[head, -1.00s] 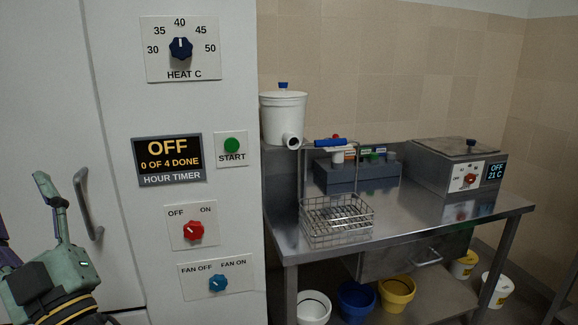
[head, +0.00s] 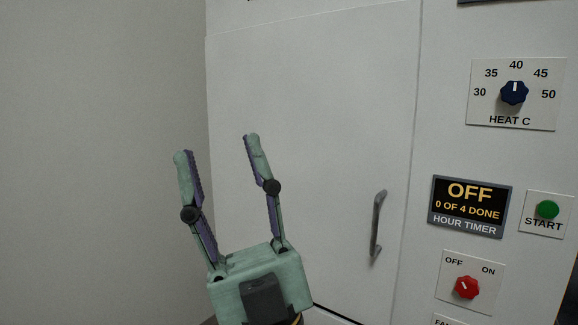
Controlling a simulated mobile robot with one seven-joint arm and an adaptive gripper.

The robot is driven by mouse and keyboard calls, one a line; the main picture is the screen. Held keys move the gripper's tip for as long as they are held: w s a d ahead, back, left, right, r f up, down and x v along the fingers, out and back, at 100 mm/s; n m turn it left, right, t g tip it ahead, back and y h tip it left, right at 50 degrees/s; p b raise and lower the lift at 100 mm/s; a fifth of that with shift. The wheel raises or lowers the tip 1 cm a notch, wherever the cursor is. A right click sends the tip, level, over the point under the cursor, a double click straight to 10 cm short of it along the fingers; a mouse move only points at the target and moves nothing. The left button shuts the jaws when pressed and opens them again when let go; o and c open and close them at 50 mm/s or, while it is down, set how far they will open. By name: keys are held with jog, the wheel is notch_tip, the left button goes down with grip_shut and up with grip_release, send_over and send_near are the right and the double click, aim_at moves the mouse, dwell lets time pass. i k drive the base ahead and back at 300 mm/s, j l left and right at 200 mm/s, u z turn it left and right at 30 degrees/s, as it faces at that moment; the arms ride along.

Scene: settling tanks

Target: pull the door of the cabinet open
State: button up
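The white cabinet door (head: 315,110) fills the middle of the head view and looks closed against its frame. Its grey vertical bar handle (head: 377,226) is near the door's right edge. My gripper (head: 215,147) is green and purple, with its two fingers spread wide apart and nothing between them. It points upward in front of the door's left part, to the left of the handle and apart from it.
Right of the door is a control panel with a blue heat knob (head: 514,93), a timer display (head: 470,206) reading OFF, a green start button (head: 547,209) and a red switch knob (head: 467,287). A bare grey wall (head: 95,150) stands to the left.

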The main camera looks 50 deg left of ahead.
aim_at(330, 99)
jog(key=k+u, duration=0.1)
jog(key=u, duration=1.4)
jog(key=i+j+z, duration=0.25)
jog(key=j, duration=0.2)
jog(key=j+z, duration=0.2)
jog(key=j, duration=0.2)
